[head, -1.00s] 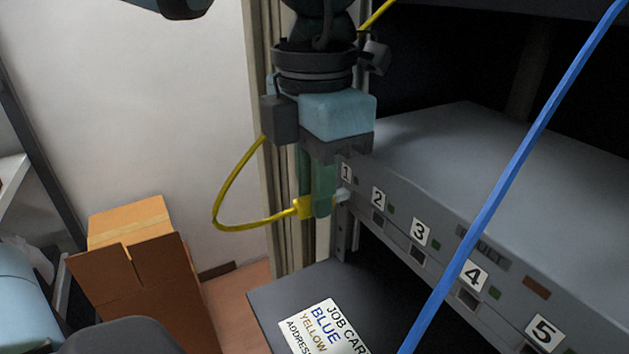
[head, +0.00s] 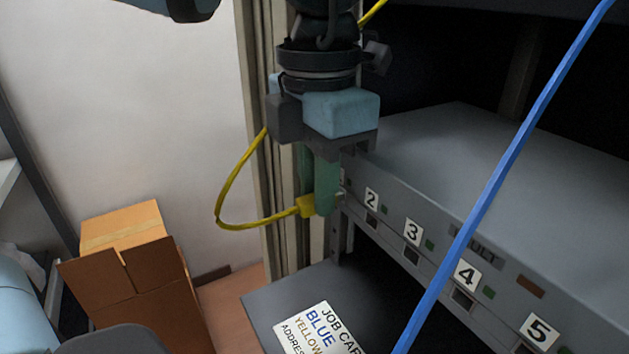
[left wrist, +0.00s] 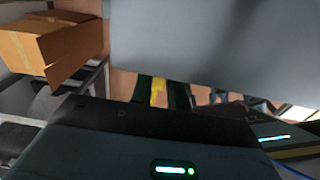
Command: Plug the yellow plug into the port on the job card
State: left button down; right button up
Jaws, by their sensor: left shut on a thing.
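My left gripper (head: 320,203) points down at the left end of the grey panel (head: 435,238), with its green fingers shut on the yellow plug (head: 306,206). The plug's cable (head: 228,186) loops out to the left. A pale tip shows right of the fingers, by the panel's left end; I cannot tell whether it touches a port. The left wrist view also shows the yellow plug (left wrist: 158,92) between the dark fingers. Ports by labels 2, 3, 4 and 5 show; label 1 is hidden behind the fingers. The job card (head: 318,330) lies below; its lower part, with the address, is cut off.
A blue cable (head: 510,165) crosses diagonally in front of the panel near label 4. A rack post (head: 262,120) stands close behind my left gripper. An open cardboard box (head: 135,270) stands on the floor at left.

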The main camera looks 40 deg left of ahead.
pick_arm(q)
jog(key=shift+w+d, duration=0.1)
jog(key=shift+w, duration=0.2)
pick_arm(e)
jog(key=shift+s+f, duration=0.1)
pick_arm(q)
jog(key=c, duration=1.3)
grip_release()
jog(key=shift+r, duration=0.1)
notch_tip(320, 180, up, 6)
jog(key=shift+r, duration=0.8)
pick_arm(e)
jog(key=shift+w+r, duration=0.45)
